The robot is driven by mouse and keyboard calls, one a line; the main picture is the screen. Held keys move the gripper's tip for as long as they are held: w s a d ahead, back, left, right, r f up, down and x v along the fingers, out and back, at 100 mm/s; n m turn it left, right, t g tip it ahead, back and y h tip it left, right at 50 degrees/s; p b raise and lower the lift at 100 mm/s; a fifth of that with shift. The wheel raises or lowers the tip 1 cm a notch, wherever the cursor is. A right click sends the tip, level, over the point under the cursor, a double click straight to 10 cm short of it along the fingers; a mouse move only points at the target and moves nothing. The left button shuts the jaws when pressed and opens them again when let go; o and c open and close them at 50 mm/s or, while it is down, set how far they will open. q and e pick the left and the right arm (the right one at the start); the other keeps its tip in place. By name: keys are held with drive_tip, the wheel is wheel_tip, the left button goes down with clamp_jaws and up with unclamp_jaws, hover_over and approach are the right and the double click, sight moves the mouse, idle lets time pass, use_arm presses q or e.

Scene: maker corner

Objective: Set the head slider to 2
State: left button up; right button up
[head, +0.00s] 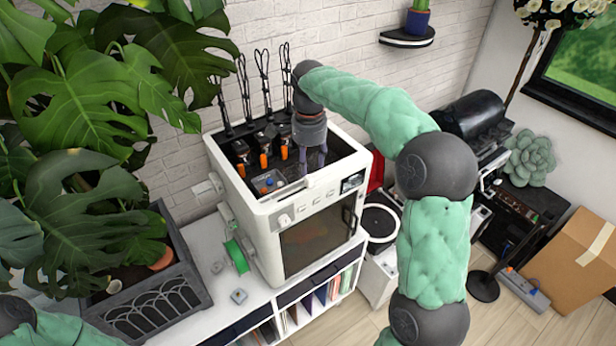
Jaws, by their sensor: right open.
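A white printer-like machine (262,240) with an open top stands on the white cabinet. Several dark tool heads with orange tips (263,160) stand in a row inside its top, with black cables rising behind them. A small pale piece (285,219) sits at the left of the front panel, beside a row of small marks; I cannot tell for sure that it is the head slider, nor read its setting. My right gripper (313,163) points down over the open top near the front rim, open and apparently empty. Its fingertips partly hide the rim. My left gripper is out of view.
A large leafy plant in a grey planter (168,305) crowds the left. A small screen (352,182) is at the front right. A turntable (380,222) stands right; a cardboard box (575,265) is farther right.

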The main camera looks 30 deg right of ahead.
sight(309, 177)
drive_tip(key=f, duration=0.7)
drive_tip(key=shift+w, duration=0.2)
drive_tip(key=shift+s, duration=0.1)
drive_tip(key=shift+c, duration=0.3)
clamp_jaws()
